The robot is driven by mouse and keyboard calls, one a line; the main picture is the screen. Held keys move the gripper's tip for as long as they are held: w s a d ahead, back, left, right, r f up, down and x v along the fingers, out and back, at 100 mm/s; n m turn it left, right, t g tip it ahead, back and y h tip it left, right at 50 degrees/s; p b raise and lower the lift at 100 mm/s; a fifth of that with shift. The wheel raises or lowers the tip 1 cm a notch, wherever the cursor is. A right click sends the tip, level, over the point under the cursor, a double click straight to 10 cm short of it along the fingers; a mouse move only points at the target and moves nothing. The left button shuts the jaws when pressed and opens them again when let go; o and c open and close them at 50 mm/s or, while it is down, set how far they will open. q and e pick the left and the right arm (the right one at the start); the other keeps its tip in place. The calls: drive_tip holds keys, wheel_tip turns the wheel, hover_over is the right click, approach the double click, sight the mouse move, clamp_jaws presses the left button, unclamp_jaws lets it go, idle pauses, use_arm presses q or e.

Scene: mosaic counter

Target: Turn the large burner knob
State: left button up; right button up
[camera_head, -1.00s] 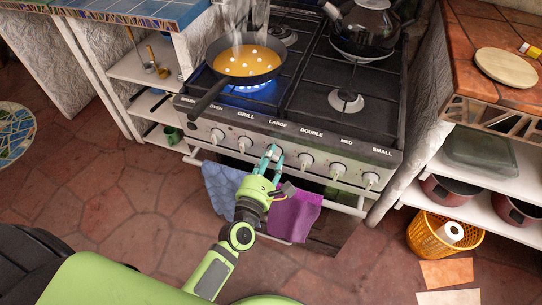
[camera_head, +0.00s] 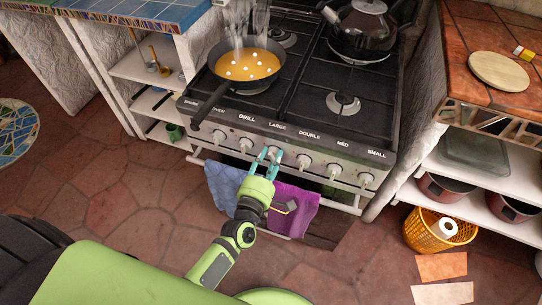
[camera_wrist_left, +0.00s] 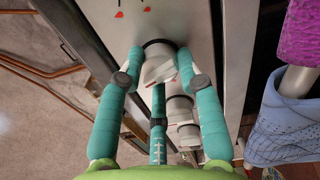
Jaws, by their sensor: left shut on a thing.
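The stove's front panel carries a row of knobs under printed labels. The large burner knob (camera_head: 276,158) is under the label LARGE. My left gripper (camera_head: 267,158) reaches up to the panel and is shut on this knob. The frying pan (camera_head: 246,66) stands on the front left burner with orange food and white pieces, and steam rises. No flame shows under it. My right gripper is out of view.
Other knobs (camera_head: 304,162) sit close on both sides. An oven rail (camera_head: 340,183) with blue (camera_head: 223,184) and purple (camera_head: 295,208) cloths runs below. The pan handle (camera_head: 208,106) sticks out over the front edge. A kettle (camera_head: 363,30) stands at the back right.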

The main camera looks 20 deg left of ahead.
use_arm(q)
drive_tip(key=shift+a+f+m+p, duration=0.15)
drive_tip(key=shift+m+p, duration=0.4)
drive_tip(key=shift+m, duration=1.35)
drive_tip(key=o, duration=1.1)
drive_tip(key=shift+o, duration=0.2)
drive_tip(key=shift+s, duration=0.5)
drive_tip(key=s, duration=1.1)
drive_tip(key=shift+a, duration=0.25)
